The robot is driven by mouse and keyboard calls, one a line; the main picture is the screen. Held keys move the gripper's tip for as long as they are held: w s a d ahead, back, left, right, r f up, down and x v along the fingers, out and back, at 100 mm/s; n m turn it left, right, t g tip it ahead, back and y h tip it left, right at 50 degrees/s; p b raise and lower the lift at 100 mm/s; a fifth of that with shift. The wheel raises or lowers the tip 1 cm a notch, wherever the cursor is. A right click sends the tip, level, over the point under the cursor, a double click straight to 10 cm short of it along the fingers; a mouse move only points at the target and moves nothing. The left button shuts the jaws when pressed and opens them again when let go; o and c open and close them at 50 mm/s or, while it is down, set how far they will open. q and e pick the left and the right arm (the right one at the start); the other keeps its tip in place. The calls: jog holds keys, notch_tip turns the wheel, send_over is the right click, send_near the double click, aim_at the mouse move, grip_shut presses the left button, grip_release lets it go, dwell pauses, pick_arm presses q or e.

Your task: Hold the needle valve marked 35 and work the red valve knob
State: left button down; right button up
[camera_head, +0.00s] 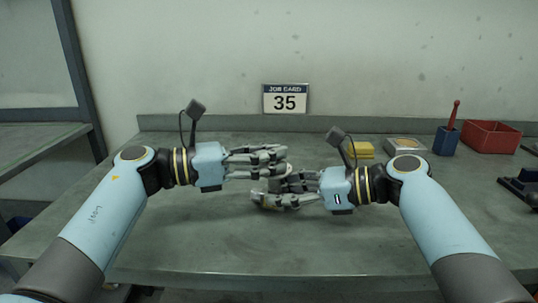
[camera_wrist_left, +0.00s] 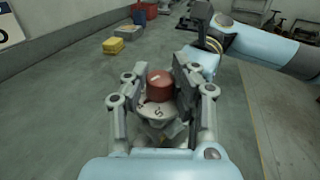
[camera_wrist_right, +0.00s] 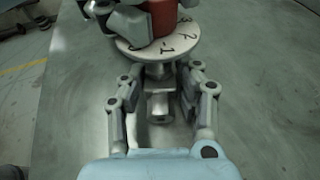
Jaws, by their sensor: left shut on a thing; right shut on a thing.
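The red valve knob (camera_wrist_left: 159,87) is between the fingers of my left gripper (camera_wrist_left: 160,76), which is shut on it. Below the knob is a pale round dial (camera_wrist_left: 161,112) with dark marks. The right wrist view shows the same knob (camera_wrist_right: 162,16) and dial (camera_wrist_right: 160,44). The metal needle valve body (camera_wrist_right: 160,103) is between the fingers of my right gripper (camera_wrist_right: 158,88), which is shut on it below the dial. In the head view, my left gripper (camera_head: 280,161) and right gripper (camera_head: 268,192) meet above the bench and mostly hide the valve. I cannot read a 35 on the valve.
A job card reading 35 (camera_head: 286,98) stands at the back of the bench (camera_head: 200,232). A yellow block (camera_head: 361,150), a small tray (camera_head: 405,146), a blue holder with a red-handled tool (camera_head: 446,140) and a red bin (camera_head: 490,136) stand at the back right. The front is clear.

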pick_arm(q)
jog(key=c, duration=1)
grip_release()
jog(key=v, duration=1.2)
pick_arm(e)
jog(key=o, duration=0.9)
